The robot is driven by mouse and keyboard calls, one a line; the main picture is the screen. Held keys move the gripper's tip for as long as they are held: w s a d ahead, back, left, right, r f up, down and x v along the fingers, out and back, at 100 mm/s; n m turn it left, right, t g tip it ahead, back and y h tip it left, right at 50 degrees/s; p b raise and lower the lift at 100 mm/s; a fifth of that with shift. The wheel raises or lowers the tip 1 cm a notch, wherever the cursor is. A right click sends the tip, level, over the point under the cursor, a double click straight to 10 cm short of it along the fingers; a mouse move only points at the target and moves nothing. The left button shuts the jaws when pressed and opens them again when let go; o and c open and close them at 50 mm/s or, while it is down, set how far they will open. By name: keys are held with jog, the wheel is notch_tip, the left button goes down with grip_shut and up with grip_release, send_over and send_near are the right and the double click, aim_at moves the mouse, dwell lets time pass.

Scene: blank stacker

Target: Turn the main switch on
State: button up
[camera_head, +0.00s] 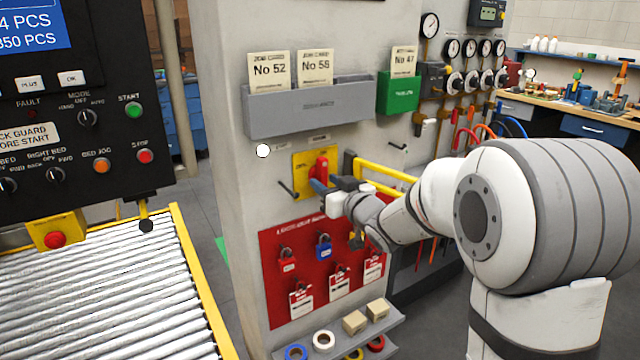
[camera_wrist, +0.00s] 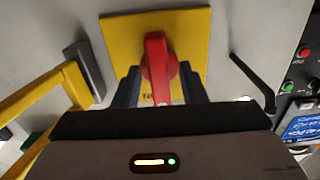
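The main switch is a red rotary handle (camera_head: 321,167) on a yellow plate (camera_head: 301,172), mounted on the grey column. In the wrist view the red handle (camera_wrist: 158,68) stands upright in the picture on its yellow plate (camera_wrist: 192,28). My gripper (camera_head: 320,187) is at the switch, and its dark fingers (camera_wrist: 160,88) lie on either side of the handle. Yellow shows in narrow gaps between the handle and the fingers, so the gripper looks open around it. The near end of the handle is partly hidden by the gripper body. The plate's lettering is mostly hidden.
A yellow guard bar (camera_head: 385,178) sticks out just right of the switch; it also shows in the wrist view (camera_wrist: 45,105). A black hook (camera_wrist: 250,82) is on the other side. Below is a red lockout board (camera_head: 307,290) with padlocks and tags. A grey card rack (camera_head: 310,112) is above.

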jog(key=shift+o, duration=0.2)
jog(key=shift+r, duration=0.15)
jog(key=v, duration=0.7)
jog(key=shift+s+d, duration=0.25)
jog(key=shift+s, duration=0.1)
jog(key=shift+d, duration=0.1)
